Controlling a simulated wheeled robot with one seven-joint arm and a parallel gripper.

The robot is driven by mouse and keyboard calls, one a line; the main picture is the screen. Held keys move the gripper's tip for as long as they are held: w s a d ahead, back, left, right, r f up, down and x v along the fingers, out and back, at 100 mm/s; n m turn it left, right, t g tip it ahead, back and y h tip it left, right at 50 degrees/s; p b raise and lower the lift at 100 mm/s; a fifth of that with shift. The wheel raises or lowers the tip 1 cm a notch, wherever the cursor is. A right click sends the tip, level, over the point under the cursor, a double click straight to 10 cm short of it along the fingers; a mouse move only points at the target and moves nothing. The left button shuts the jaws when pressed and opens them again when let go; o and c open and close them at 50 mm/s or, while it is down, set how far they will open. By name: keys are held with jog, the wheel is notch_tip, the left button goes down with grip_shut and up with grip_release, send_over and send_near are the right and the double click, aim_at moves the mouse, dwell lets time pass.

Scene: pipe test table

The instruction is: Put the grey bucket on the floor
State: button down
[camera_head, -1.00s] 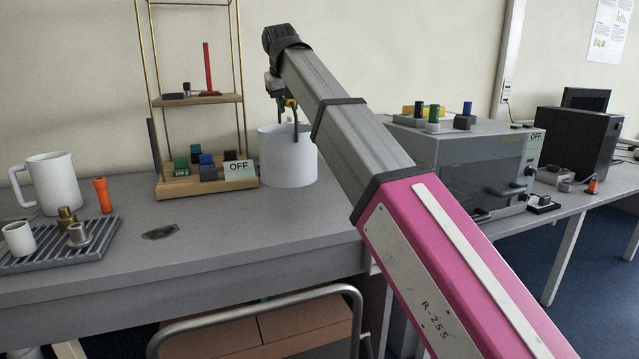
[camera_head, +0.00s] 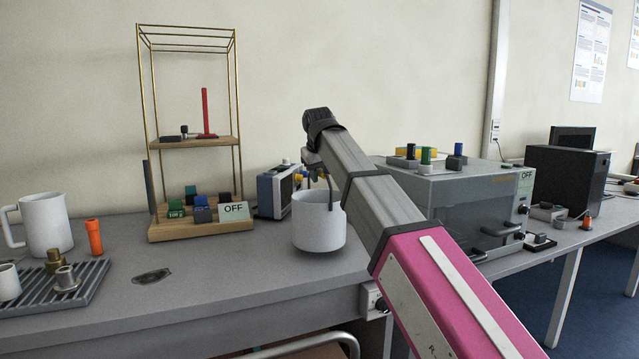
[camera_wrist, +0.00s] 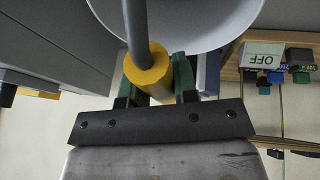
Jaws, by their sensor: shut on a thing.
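The grey bucket (camera_head: 318,228), pale and open-topped, hangs from my gripper (camera_head: 318,176) in front of the back wall and above the grey table, close to its front half. Its dark handle rises to my gripper. In the wrist view, my gripper (camera_wrist: 158,82) is shut on the yellow grip (camera_wrist: 148,72) of the handle, between green finger pads. The bucket's rim and inside (camera_wrist: 195,22) show beyond the fingers. The head view hides most of the fingers. The blue floor (camera_head: 510,300) shows at the lower right, past the table.
A wooden rack (camera_head: 200,228) with an OFF sign stands left of the bucket. A blue instrument (camera_head: 275,192) is behind it. A large grey machine (camera_head: 455,205) stands right. A white jug (camera_head: 46,225) and a ribbed tray (camera_head: 75,290) are at far left.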

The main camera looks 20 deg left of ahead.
jog(key=shift+f, duration=1.35)
jog(key=c, duration=0.9)
grip_release()
